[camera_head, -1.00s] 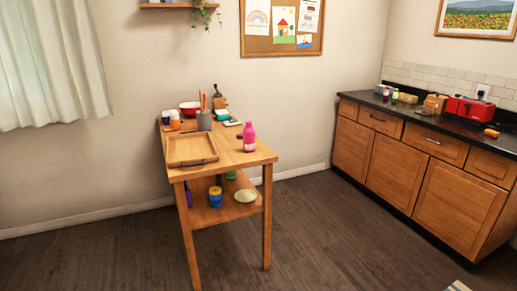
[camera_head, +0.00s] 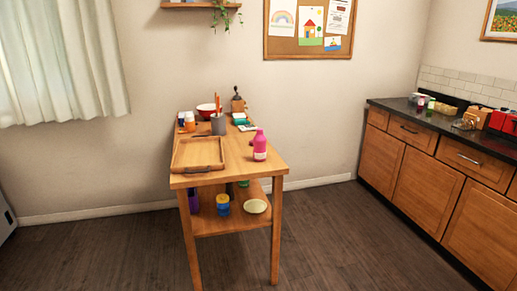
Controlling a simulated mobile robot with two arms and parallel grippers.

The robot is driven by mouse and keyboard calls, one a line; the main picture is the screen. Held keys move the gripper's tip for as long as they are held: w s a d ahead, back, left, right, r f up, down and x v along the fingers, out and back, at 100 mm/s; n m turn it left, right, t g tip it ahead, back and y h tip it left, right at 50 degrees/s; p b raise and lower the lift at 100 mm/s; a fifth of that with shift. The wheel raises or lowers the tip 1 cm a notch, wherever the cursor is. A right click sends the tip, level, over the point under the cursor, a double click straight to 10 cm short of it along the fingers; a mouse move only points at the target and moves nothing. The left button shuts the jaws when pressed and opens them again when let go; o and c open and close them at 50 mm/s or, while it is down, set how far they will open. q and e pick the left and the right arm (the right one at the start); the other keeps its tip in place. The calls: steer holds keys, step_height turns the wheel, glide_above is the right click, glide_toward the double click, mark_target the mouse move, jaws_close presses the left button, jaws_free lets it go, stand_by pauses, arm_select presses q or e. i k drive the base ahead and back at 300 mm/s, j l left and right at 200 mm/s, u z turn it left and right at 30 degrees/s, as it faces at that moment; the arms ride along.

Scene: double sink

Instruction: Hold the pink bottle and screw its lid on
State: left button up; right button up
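The pink bottle (camera_head: 260,147) stands upright near the right front edge of the wooden table (camera_head: 262,168). It has a pink top and a pale band around its lower part. Whether that top is a separate lid is too small to tell. A small dark item lies on the table just left of the bottle; I cannot tell what it is. Neither of my grippers is in view.
A wooden tray (camera_head: 197,167) lies left of the bottle. A grey cup (camera_head: 218,125), red bowl and mill stand farther back. The lower shelf holds a pale dish (camera_head: 255,206). Counter cabinets (camera_head: 420,182) line the right; floor in front is clear.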

mark_target(260, 141)
steer(key=i+l+z, duration=0.15)
steer(key=i+l, duration=0.2)
steer(key=i, duration=0.25)
steer(key=i+l+z, duration=0.15)
steer(key=i+l, duration=0.15)
steer(key=i, duration=0.35)
steer(key=i+l+z, duration=0.2)
steer(key=i, duration=0.45)
steer(key=i+l+z, duration=0.15)
steer(key=i, duration=0.5)
steer(key=j, duration=0.1)
